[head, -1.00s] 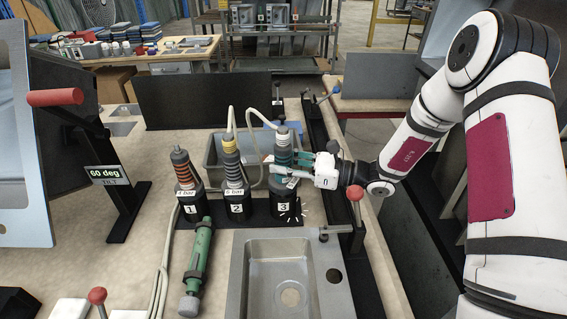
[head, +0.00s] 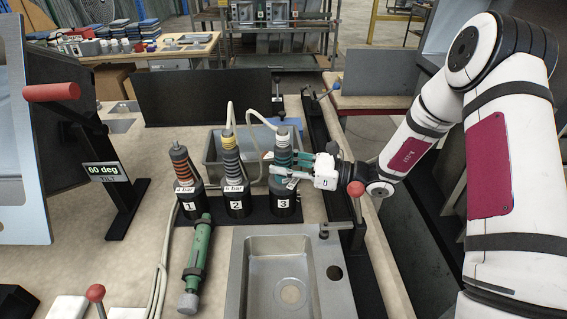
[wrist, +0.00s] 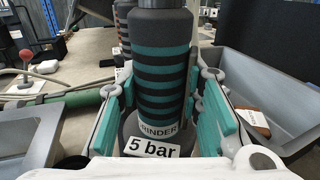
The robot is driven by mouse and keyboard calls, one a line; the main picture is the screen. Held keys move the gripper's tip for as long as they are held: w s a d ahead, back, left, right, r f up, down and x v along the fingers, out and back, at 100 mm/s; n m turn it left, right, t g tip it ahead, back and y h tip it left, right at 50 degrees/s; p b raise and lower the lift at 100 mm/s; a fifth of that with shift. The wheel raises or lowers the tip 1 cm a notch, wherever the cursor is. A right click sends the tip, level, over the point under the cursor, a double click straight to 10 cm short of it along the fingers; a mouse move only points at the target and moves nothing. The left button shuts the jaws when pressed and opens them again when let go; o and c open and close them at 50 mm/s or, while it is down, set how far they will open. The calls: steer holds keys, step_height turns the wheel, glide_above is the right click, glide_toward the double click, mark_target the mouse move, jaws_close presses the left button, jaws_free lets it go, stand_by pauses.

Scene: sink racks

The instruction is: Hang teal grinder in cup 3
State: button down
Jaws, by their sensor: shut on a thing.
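The teal grinder (head: 283,148), dark with teal bands, stands upright in the row's right-hand place, at cup 3 (head: 283,206). It also fills the middle of the wrist view (wrist: 160,65), with its lower label partly readable. My gripper (head: 297,164) reaches in from the right and is shut on the grinder. In the wrist view its teal-padded fingers (wrist: 165,92) lie on both sides of the body. A "5 bar" tag (wrist: 153,148) shows just below the grinder. The seat inside the cup is hidden, so its depth cannot be told.
Cup 1 (head: 190,206) and cup 2 (head: 236,205) hold banded tools to the left. A green cylinder tool (head: 198,252) lies in front. A grey sink (head: 288,275) is nearer, a grey bin (head: 212,152) behind. A red-knobbed lever (head: 355,190) stands close under my wrist.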

steer(key=c, duration=1.1)
jaws_free()
steer(key=shift+r, duration=0.1)
steer(key=shift+o, duration=0.2)
steer(key=v, duration=1.2)
